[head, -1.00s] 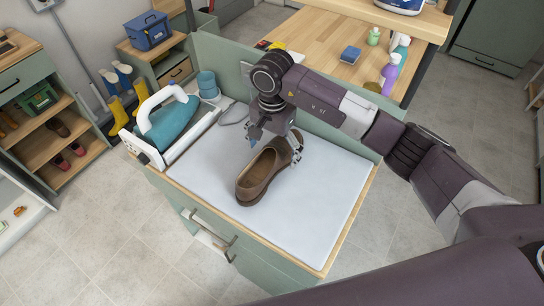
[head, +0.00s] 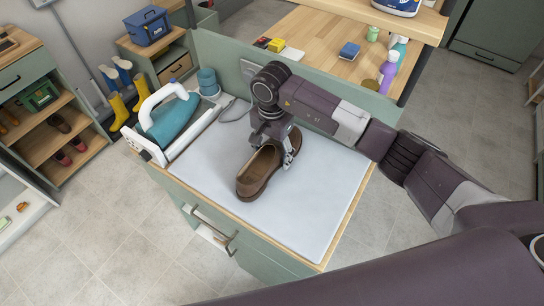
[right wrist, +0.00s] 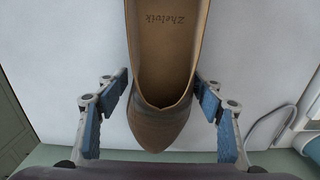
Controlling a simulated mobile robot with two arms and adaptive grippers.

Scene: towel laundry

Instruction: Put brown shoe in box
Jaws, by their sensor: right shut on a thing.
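The brown shoe (head: 257,174) lies on the light pad (head: 314,205) on top of the green cabinet, with its opening up. Its inside and one rounded end also show in the right wrist view (right wrist: 166,50). My right gripper (head: 279,154) is down over the far end of the shoe. In the right wrist view its blue-padded fingers (right wrist: 162,92) stand on either side of that end, shut on the shoe. The shoe still appears to rest on the pad. My left gripper is not in view. A lidded blue box (head: 147,30) stands on the cabinet at the back left.
A teal iron (head: 172,118) stands on its white holder at the pad's left edge. Teal cups (head: 207,82) are behind it. A wooden counter (head: 315,60) with bottles lies beyond the low green panel. A shelf (head: 50,140) with other shoes stands at left. The pad's front is clear.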

